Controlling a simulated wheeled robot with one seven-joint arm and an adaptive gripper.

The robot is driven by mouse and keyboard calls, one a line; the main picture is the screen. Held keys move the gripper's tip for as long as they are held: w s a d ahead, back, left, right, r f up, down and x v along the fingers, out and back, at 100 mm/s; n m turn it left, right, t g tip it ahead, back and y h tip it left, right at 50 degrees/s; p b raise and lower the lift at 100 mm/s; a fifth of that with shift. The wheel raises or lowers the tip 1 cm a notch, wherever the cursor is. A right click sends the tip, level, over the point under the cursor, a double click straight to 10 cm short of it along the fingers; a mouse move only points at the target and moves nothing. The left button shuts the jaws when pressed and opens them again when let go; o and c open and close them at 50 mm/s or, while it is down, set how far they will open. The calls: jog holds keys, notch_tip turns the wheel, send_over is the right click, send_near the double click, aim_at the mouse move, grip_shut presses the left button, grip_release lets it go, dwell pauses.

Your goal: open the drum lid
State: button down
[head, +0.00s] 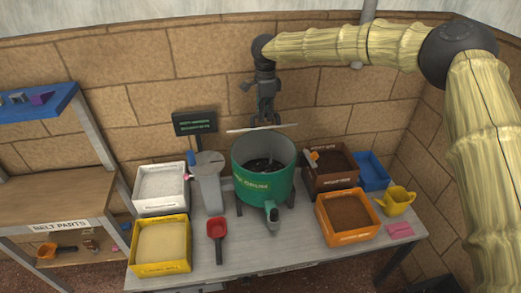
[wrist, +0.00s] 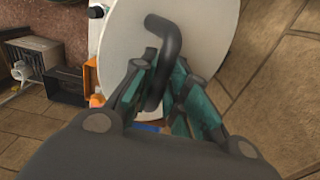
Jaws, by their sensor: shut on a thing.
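The green drum (head: 264,182) stands at the middle of the grey table with its top open, and dark contents show inside. Its lid (head: 240,129) is a thin pale disc, seen nearly edge-on in the head view, held above the drum's back rim and apart from it. My gripper (head: 264,122) is shut on the lid's handle from above. In the wrist view, the pale lid (wrist: 120,40) fills the upper middle, and its dark bent handle (wrist: 163,32) lies between the fingers of my gripper (wrist: 158,80).
Left of the drum are a white bin (head: 160,203), a yellow bin (head: 160,266), a grey canister (head: 209,190) and a red scoop (head: 217,230). Right are a brown bin (head: 331,183), an orange bin (head: 350,234), a blue tray (head: 372,170) and a yellow can (head: 398,203). A dark screen (head: 195,122) stands behind.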

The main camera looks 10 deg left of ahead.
jog(key=shift+w+a+r+p, duration=0.25)
jog(key=shift+w+r+p, duration=0.3)
jog(key=shift+w+p, duration=0.15)
jog(key=shift+w+a+r+p, duration=0.3)
jog(key=shift+w+r+p, duration=0.25)
jog(key=shift+w, duration=0.3)
jog(key=shift+w+a+r+p, duration=0.25)
jog(key=shift+w+r+p, duration=0.25)
jog(key=shift+w+p, duration=0.25)
jog(key=c, duration=1.4)
grip_release()
jog(key=shift+o, duration=0.2)
jog(key=shift+r, duration=0.2)
jog(key=shift+r+p, duration=0.7)
jog(key=shift+r, duration=2.15)
